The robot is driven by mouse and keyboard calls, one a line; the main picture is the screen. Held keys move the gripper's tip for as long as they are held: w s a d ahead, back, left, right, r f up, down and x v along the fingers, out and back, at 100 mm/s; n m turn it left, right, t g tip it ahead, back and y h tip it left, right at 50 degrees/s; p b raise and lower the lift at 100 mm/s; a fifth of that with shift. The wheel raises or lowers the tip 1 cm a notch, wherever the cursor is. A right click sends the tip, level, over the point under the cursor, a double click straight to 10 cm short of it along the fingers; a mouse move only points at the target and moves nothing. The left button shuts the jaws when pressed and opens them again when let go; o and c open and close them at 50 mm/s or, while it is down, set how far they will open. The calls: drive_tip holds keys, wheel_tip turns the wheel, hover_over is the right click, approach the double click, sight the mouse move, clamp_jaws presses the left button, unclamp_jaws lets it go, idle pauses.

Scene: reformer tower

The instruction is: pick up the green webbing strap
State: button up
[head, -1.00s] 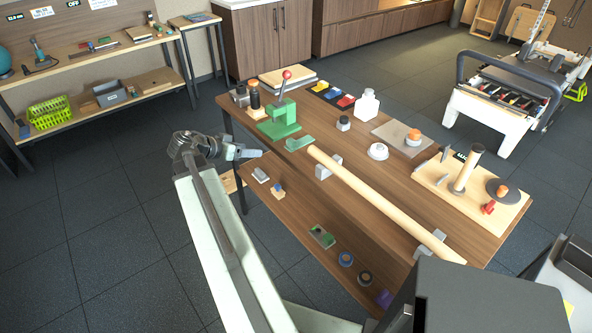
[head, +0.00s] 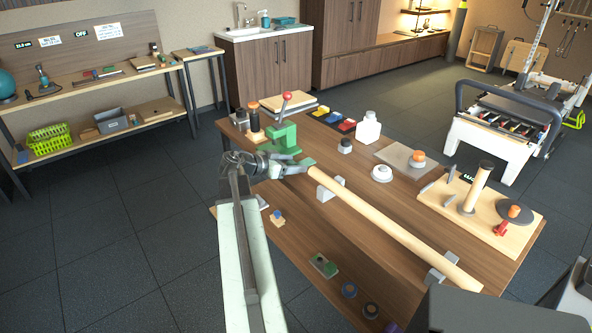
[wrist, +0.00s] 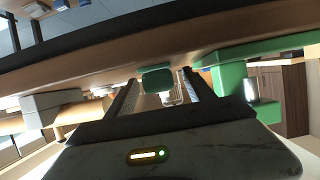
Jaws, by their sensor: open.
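The green webbing strap (head: 306,161) is a small folded green piece on the workbench top, near the left end of the long wooden pole. My gripper (head: 288,168) is open at the bench's left edge, just left of the strap, and partly covers it in the head view. In the wrist view the strap (wrist: 156,78) shows as a green block ahead, between the two open fingers (wrist: 160,95). Whether the fingers touch it I cannot tell.
A green press with a red knob (head: 281,139) stands close behind my gripper. The wooden pole (head: 385,222) rests on grey supports (head: 331,188) to the right.

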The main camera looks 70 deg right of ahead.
sight(294, 161)
drive_tip(key=shift+s+d+f, duration=0.2)
drive_tip(key=shift+d, duration=0.1)
drive_tip(key=shift+c, duration=0.3)
clamp_jaws()
drive_tip(key=shift+r, duration=0.2)
wheel_tip(294, 161, up, 10)
drive_tip(key=p, duration=1)
drive_tip(key=shift+f, duration=0.15)
